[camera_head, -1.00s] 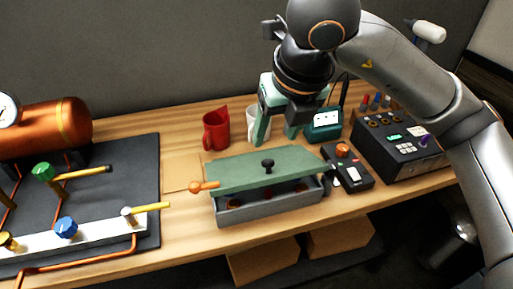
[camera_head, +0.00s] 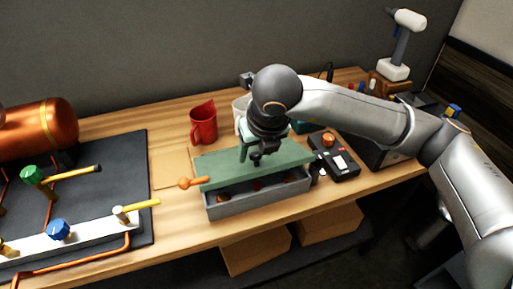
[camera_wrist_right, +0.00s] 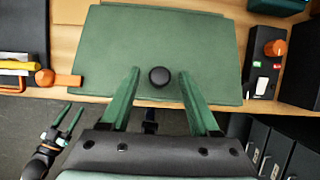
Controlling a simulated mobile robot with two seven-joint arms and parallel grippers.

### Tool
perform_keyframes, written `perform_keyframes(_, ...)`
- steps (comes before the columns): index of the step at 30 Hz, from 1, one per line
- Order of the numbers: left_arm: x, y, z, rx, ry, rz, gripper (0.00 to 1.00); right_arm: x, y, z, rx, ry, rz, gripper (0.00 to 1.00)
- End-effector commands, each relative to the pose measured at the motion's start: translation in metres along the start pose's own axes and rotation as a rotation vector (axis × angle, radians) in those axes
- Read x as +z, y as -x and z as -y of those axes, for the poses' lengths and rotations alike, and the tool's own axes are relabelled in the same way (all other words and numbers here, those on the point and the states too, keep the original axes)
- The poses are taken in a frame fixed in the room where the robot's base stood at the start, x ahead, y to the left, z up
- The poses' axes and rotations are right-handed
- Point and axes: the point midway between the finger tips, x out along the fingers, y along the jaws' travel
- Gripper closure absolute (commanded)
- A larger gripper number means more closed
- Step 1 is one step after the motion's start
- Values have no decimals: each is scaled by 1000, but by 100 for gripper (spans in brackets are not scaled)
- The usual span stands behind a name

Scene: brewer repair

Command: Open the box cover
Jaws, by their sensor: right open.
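The grey box (camera_head: 258,199) stands near the table's front edge. Its green cover (camera_head: 290,156) lies over the back part, and the front opening shows a few reddish items inside. My right gripper (camera_head: 250,158) points down over the middle of the cover and hides its knob in the head view. In the right wrist view, the black knob (camera_wrist_right: 159,77) sits between the open green fingers of my right gripper (camera_wrist_right: 160,73), with gaps on both sides; contact is not visible. My left gripper (camera_wrist_right: 68,119) shows at the lower left of that view, its fingers apart and empty.
An orange-handled piece (camera_head: 193,183) is by the box's left end. A red mug (camera_head: 203,122) stands behind, and a dark control box (camera_head: 334,157) is close on the right. The black mat with pipes and valves (camera_head: 140,170) is at left.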

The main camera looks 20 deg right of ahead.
Motion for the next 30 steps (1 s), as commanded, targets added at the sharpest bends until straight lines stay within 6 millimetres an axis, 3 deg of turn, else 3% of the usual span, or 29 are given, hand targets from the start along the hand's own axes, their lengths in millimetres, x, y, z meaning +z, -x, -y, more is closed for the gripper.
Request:
perform_keyframes(7,0,0,0,0,0,0,50,0,-1,0,0,0,0,40)
perform_keyframes(23,0,0,0,0,0,0,50,0,0,0,0,0,0,100)
perform_keyframes(30,0,0,0,-1,0,0,50,0,0,0,0,0,0,100)
